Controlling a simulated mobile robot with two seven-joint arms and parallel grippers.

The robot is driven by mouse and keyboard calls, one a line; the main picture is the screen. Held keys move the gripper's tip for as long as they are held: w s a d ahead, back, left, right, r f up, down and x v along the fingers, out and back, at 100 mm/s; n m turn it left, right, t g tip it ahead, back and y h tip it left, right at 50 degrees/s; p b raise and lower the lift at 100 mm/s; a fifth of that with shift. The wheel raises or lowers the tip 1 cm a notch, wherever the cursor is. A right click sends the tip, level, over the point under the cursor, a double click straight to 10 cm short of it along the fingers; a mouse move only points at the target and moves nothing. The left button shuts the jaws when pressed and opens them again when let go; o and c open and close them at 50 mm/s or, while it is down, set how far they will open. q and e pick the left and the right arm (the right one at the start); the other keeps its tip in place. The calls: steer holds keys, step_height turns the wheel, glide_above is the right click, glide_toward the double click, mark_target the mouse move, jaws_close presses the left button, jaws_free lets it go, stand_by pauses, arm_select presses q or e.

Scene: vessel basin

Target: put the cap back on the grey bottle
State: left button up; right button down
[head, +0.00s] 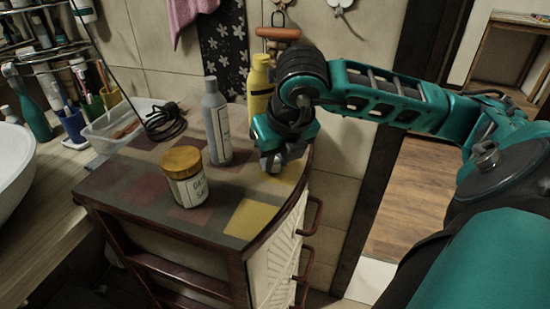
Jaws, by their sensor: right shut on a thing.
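The grey bottle (216,125) stands upright on the patterned top of a small cabinet, with a white label on its right side. My right gripper (272,162) is just to the right of the bottle, pointing down close to the cabinet top, and apart from the bottle. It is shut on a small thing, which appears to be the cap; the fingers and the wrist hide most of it. My left gripper is out of view.
A jar with a yellow lid (184,176) stands in front of the grey bottle. A yellow bottle (260,84) stands behind my right gripper. A clear tray (116,128) and a coiled black cable (165,122) lie at the back left. The cabinet top's front right (251,219) is free.

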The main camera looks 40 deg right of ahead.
mark_target(275, 163)
step_height(275, 163, up, 20)
steer(key=p, duration=0.6)
steer(key=shift+f, duration=0.2)
